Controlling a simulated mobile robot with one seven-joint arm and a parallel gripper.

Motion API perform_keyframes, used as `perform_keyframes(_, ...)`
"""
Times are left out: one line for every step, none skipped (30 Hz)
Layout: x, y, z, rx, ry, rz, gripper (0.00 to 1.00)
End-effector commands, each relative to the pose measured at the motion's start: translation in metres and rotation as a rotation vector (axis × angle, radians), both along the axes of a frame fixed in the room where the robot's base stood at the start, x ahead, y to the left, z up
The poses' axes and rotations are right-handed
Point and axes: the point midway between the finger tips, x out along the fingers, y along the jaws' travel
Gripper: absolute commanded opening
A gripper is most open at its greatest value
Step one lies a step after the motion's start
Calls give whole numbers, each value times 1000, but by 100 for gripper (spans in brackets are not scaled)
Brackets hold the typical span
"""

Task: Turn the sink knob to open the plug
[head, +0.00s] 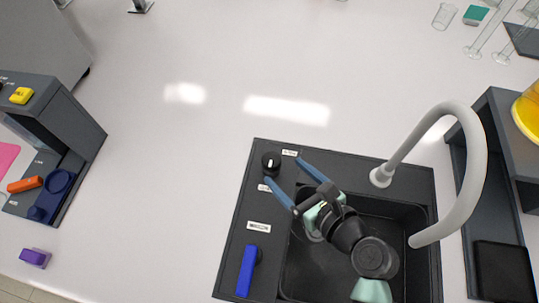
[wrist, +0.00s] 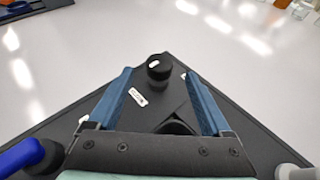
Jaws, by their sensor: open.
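The sink knob (head: 271,162) is a round black knob with a white mark on top, at the far left corner of the dark sink unit (head: 232,240). In the wrist view the knob (wrist: 158,68) stands upright, straight ahead between the two fingertips. My gripper (wrist: 158,73) in the wrist view spans wider than the knob. The plug is mostly hidden under my arm.
A blue lever (head: 247,268) stands on the sink's left rim. A tall grey faucet (head: 470,165) arches over the right side. A dark rack (head: 80,120) is at the left, and a purple block (head: 35,257) lies near the front edge. The white bench behind the sink is clear.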

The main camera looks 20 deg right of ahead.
Motion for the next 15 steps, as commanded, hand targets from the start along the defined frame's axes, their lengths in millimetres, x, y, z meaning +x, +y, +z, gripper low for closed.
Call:
perform_keyframes(12, 3, -3, 2, -3, 4, 83)
perform_keyframes(17, 4, -6, 2, -2, 4, 83)
perform_keyframes(25, 5, -9, 1, -2, 3, 83)
perform_keyframes(30, 7, -11, 1, -2, 3, 83)
perform_keyframes(35, 7, -13, 1, -2, 3, 83)
perform_keyframes(41, 8, -16, 0, -2, 2, 83)
perform_keyframes(45, 10, -18, -1, -1, 3, 83)
perform_keyframes(48, 10, -19, -1, -2, 3, 83)
perform_keyframes(52, 10, -21, 0, -1, 2, 83)
perform_keyframes(55, 11, -22, 0, -1, 1, 83)
perform_keyframes(58, 11, -23, -1, -2, 0, 83)
perform_keyframes(60, 12, -24, -1, -2, 1, 83)
perform_keyframes(62, 12, -25, -2, -1, 1, 83)
perform_keyframes(63, 12, -26, -2, 0, 1, 83)
perform_keyframes(64, 12, -26, -2, 0, 1, 83)
